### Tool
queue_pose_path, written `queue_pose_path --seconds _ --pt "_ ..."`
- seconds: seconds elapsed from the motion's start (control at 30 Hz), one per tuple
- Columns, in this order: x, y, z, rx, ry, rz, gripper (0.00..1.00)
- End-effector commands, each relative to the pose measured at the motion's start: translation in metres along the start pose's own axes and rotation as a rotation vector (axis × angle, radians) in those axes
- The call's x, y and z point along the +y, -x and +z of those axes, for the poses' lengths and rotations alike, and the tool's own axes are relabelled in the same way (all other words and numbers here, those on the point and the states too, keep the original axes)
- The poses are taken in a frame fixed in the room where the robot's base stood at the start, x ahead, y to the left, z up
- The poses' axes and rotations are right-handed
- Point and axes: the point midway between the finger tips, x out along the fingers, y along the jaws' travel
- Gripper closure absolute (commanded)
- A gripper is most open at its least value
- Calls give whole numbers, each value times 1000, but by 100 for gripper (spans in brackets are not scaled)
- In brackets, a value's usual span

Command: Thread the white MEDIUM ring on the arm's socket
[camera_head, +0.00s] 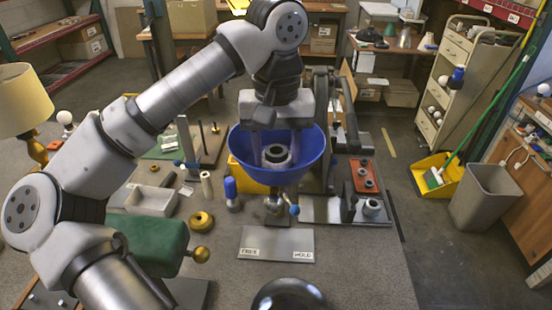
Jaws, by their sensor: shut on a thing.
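My gripper (276,150) points down into a blue bowl-shaped shade (308,172), with one finger on each side of a pale ring (276,163). The ring looks white to light grey with a dark centre, and it is inside the shade. The gripper is shut on this ring. The shade opens upward above a small metal holder (275,204) with a blue-tipped handle. The arm's socket is not clearly visible; the shade wall hides what is below the ring. I cannot tell whether the ring is around the socket or only above it.
A grey plate (277,245) labelled FREE and HOLD lies in front. The front-right bench is clear.

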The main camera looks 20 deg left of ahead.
Motion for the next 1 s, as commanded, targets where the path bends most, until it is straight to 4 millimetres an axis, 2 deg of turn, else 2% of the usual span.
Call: queue_pose_path --seconds 0.23,0.67,0.8,0.83,1.0 --pt "0 0 0 1 -286 1 95" --pt "1 -1 0 0 -354 1 95" --pt "1 0 0 0 -496 1 95" --pt "1 -1 0 0 -488 1 50" --pt "0 -2 0 0 -482 0 29"
